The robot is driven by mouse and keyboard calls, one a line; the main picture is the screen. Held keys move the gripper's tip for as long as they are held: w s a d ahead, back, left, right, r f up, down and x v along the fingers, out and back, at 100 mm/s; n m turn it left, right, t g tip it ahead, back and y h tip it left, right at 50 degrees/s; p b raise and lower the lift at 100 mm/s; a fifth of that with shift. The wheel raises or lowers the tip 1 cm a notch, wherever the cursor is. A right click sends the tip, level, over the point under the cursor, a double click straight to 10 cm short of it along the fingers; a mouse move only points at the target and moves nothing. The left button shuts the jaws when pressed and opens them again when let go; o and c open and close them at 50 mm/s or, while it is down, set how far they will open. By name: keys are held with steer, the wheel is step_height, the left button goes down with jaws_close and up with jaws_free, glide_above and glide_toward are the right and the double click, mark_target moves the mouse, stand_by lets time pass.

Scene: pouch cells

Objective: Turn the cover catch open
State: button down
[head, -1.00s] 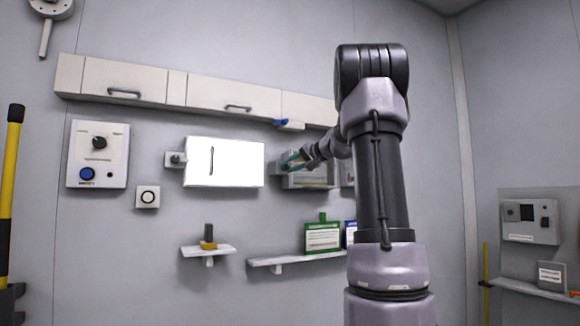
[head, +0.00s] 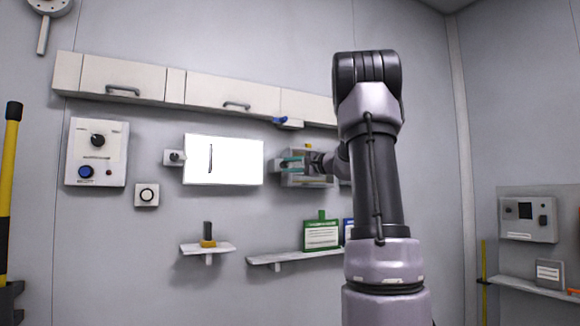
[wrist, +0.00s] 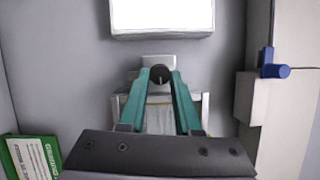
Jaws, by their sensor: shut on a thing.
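A round black catch knob (wrist: 160,75) sits on a pale mount (wrist: 154,61) at the edge of a pale-framed box (wrist: 206,108). In the wrist view the two teal fingertips of my gripper (wrist: 160,78) are shut on the knob, one on each side. The box lies behind the fingers and is partly hidden by them. In the head view my gripper (head: 291,163) reaches the box (head: 300,181) from the right; the knob itself is hidden or too small to make out there.
A bright white panel (head: 223,160) with its own black knob (head: 174,157) is left of the box. A blue part (head: 280,120) juts out above it. A shelf (head: 270,259) with a green tag (head: 321,235) is below. Cabinets (head: 206,89) run above.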

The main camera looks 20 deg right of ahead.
steer(key=shift+f+m, duration=0.1)
steer(key=shift+m, duration=0.2)
steer(key=c, duration=0.6)
jaws_free()
steer(key=shift+s, duration=0.1)
steer(key=v, duration=1)
steer(key=shift+s+d, duration=0.15)
steer(key=shift+s, duration=0.15)
steer(key=shift+f, duration=0.1)
